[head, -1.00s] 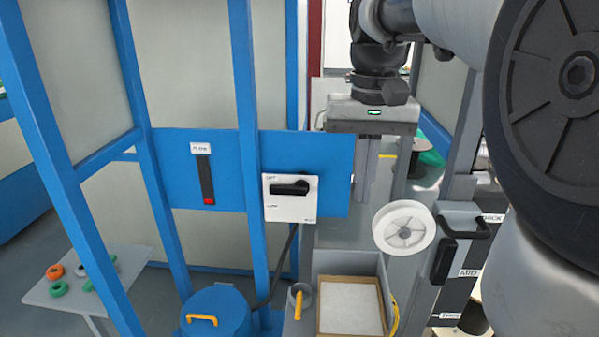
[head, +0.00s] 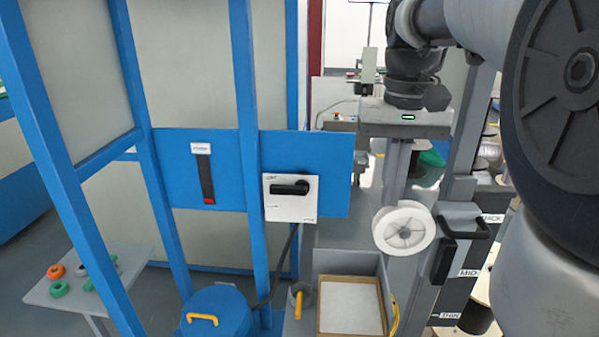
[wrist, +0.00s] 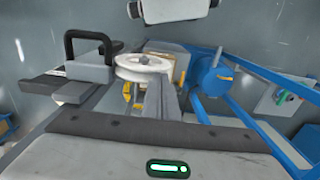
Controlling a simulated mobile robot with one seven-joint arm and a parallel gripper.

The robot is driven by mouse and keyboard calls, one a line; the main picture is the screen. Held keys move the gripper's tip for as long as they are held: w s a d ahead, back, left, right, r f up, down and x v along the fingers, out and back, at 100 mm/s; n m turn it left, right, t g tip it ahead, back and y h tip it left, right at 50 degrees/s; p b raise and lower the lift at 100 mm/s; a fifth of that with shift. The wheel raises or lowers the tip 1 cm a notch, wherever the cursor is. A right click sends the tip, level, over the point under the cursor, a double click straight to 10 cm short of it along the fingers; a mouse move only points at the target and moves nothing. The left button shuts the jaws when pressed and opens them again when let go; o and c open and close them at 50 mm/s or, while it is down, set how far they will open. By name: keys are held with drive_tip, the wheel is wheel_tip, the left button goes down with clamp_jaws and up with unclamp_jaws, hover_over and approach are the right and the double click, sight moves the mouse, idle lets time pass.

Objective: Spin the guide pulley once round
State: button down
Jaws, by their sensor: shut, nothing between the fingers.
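The guide pulley (head: 404,228) is a white flanged wheel with a spoked face, below my gripper in the head view. In the wrist view it shows near the middle (wrist: 143,70), beyond the gripper body. My gripper (head: 396,200) points down, with its grey fingers together and empty. The fingertips are at the top rim of the pulley in the head view; I cannot tell whether they touch it.
A grey block with a black handle (head: 466,235) stands right of the pulley, near labels THICK, MID and THIN. An open box (head: 350,335) lies below. A blue panel with a rotary switch (head: 290,198) is at the left, beside blue frame posts.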

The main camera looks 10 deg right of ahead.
drive_tip(key=w+a+f+b, duration=0.1)
drive_tip(key=a+f+b, duration=0.2)
drive_tip(key=a+f, duration=0.2)
drive_tip(key=shift+w+f+b, duration=0.25)
drive_tip(key=shift+f+b, duration=0.15)
drive_tip(key=shift+f, duration=0.7)
drive_tip(key=shift+a, duration=0.1)
drive_tip(key=shift+r, duration=0.1)
wheel_tip(320, 180, up, 7)
drive_tip(key=p, duration=0.6)
drive_tip(key=shift+r+p, duration=0.2)
drive_tip(key=shift+p, duration=0.15)
